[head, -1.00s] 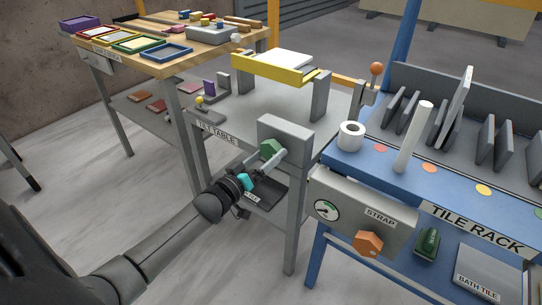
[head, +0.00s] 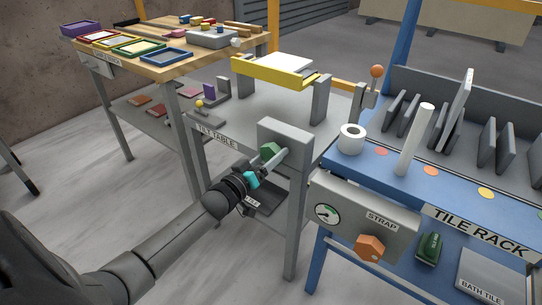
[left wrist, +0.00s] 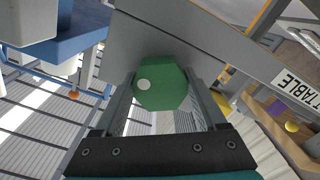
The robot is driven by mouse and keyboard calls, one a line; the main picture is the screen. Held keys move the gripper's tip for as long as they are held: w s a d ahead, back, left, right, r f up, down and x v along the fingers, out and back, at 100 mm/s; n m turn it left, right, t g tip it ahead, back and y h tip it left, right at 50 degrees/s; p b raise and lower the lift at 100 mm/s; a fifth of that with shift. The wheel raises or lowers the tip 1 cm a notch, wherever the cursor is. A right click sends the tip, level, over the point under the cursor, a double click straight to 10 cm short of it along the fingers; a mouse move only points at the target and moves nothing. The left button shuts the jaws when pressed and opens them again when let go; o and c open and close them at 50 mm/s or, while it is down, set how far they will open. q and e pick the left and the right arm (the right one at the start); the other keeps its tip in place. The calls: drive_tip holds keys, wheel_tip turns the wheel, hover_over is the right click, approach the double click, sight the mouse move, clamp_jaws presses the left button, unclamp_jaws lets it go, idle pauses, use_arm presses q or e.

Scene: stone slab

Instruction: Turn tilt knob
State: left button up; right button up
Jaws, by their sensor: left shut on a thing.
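The tilt knob (head: 269,149) is a green faceted knob on a grey plate (head: 298,133) at the front corner of the tilt table (head: 240,138). My left gripper (head: 271,156) reaches it from the front left and is shut on it. In the left wrist view the knob (left wrist: 161,84) sits between the two grey fingers, with a white dot on its left side. The yellow-edged tilting top (head: 270,73) stands raised at the table's back. My right gripper is not in view.
The blue tile rack (head: 383,168) stands close on the right, with a strap panel (head: 345,216) and an orange knob (head: 369,247). A wooden table with coloured trays (head: 165,55) is at the back left. Open floor lies at the lower left.

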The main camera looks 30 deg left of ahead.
use_arm(q)
drive_tip(key=c, duration=0.6)
drive_tip(key=shift+c, duration=0.2)
drive_tip(key=shift+m, duration=0.3)
